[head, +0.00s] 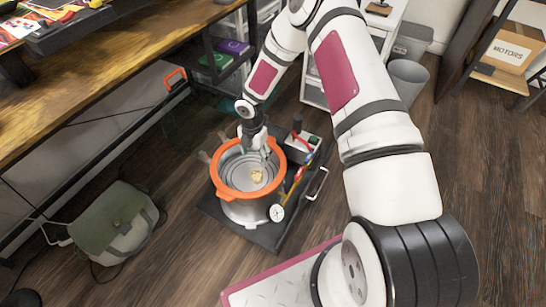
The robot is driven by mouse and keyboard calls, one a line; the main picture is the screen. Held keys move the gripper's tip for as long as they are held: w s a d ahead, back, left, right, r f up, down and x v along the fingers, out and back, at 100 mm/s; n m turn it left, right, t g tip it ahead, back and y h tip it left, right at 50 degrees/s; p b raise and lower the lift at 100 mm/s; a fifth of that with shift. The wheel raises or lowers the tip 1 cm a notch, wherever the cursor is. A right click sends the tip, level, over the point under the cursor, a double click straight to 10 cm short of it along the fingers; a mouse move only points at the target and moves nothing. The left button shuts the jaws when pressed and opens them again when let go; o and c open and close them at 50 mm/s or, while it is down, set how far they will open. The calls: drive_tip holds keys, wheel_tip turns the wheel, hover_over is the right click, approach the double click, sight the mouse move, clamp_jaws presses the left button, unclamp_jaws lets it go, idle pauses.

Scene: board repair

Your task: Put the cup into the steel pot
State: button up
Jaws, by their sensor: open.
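The steel pot (240,210) has a bright orange rim and a gauge on its side. It stands on a dark low platform in the middle of the head view. A small yellowish thing (257,176) shows inside the pot; it is too small to tell whether it is the cup. No other cup can be made out. My gripper (257,152) is open and points down at the far side of the pot's mouth. Its fingertips are small and partly blend with the pot's interior. I see nothing held between them.
A tray of tools (302,150) stands on the platform (262,237), right behind the pot. A green-grey bag (113,222) lies on the floor at left. A wooden workbench (120,72) runs along the left. A grey bin (407,80) stands behind my arm. Floor at right is clear.

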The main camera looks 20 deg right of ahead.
drive_tip(key=s+d+r+m+h, duration=0.1)
drive_tip(key=s+d+r+m, duration=0.2)
drive_tip(key=r, duration=0.8)
drive_tip(key=s+d+r+m+h, duration=0.1)
drive_tip(key=s+r+m, duration=0.25)
drive_tip(key=r, duration=0.75)
drive_tip(key=s+d+r+m+h, duration=0.25)
drive_tip(key=r+m, duration=0.25)
drive_tip(key=r, duration=0.6)
drive_tip(key=s+a+r+m+y, duration=0.1)
drive_tip(key=s+r+m, duration=0.35)
drive_tip(key=s, duration=0.35)
drive_tip(key=s+a+r+m+y, duration=0.1)
drive_tip(key=s+r+m, duration=0.2)
drive_tip(key=s+r, duration=0.4)
drive_tip(key=s+a+m+y, duration=0.1)
drive_tip(key=s+a+m, duration=0.1)
drive_tip(key=s, duration=0.6)
drive_tip(key=s+a+m+y, duration=0.1)
drive_tip(key=s+a+m, duration=0.2)
drive_tip(key=s, duration=0.6)
drive_tip(key=shift+r+m, duration=0.15)
drive_tip(key=shift+m, duration=0.55)
drive_tip(key=shift+y, duration=0.25)
